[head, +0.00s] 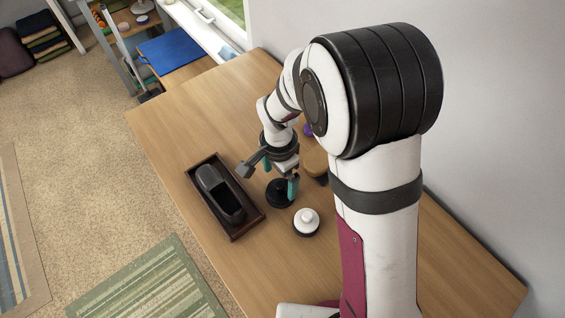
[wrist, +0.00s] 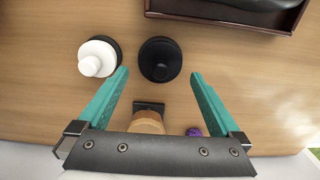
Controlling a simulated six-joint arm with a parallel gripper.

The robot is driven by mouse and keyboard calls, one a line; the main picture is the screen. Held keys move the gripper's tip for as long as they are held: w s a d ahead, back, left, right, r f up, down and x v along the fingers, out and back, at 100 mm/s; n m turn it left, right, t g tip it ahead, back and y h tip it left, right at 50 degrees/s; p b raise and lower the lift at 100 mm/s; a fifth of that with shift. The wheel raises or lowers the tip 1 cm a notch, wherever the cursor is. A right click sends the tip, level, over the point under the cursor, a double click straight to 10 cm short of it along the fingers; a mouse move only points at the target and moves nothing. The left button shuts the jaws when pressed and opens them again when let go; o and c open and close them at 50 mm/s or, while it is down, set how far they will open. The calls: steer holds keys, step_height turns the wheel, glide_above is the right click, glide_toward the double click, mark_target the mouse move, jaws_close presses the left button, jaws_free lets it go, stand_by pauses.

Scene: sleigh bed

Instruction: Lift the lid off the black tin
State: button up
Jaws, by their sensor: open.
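The black tin (head: 280,193) is a small round dark tin standing on the wooden table. It also shows in the wrist view (wrist: 160,60), top centre, with a darker round middle that looks like the lid's knob. My gripper (head: 279,176) has teal fingers and is open and empty. In the wrist view, the fingertips (wrist: 159,74) spread to either side of the tin, which lies at or just beyond their tips. In the head view one finger covers part of the tin. I cannot tell how high the fingers are above it.
A white-topped tin with a dark base (head: 306,221) stands close beside the black tin. A dark tray (head: 249,223) holding a black object lies left of it. A tan wooden item (head: 314,160) and a purple item (head: 308,129) are behind.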

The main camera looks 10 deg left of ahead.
mark_target(280, 184)
step_height(280, 184, down, 4)
steer(key=shift+w+f, duration=0.15)
steer(key=shift+f, duration=0.1)
steer(key=c, duration=1)
step_height(280, 184, up, 10)
steer(key=shift+r, duration=0.1)
